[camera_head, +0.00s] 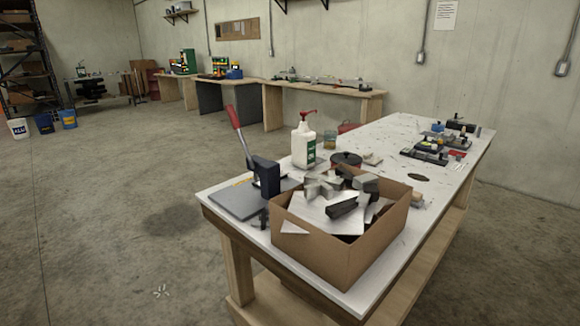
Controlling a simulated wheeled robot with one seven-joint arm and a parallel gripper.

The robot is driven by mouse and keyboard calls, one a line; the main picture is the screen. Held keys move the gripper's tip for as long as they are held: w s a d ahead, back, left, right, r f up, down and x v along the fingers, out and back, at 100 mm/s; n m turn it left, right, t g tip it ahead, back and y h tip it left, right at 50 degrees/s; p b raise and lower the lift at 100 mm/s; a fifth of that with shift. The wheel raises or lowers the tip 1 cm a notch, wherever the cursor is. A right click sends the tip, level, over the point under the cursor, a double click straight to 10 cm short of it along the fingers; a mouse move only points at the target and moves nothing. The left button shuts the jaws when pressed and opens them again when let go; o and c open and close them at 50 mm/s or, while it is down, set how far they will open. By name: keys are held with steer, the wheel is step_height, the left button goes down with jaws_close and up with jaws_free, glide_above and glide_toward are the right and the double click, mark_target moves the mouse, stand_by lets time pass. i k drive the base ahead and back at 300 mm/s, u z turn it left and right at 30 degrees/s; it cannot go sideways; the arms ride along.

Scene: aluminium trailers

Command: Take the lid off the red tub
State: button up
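A dark round lidded-looking item (346,158) stands on the bench behind the cardboard box. My gripper is not in view.
The workbench (388,144) holds a cardboard box (330,252) of metal scraps, a red-handled lever press (264,176), a white pump bottle (304,146) and several tools at the far right. The concrete floor (120,215) to the left is open. Long wooden benches (325,88) line the back wall.

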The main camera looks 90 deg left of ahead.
mark_target(346, 157)
steer(key=u, duration=2.4)
steer(key=i, duration=0.3)
steer(key=z, duration=1.35)
steer(key=i, duration=0.7)
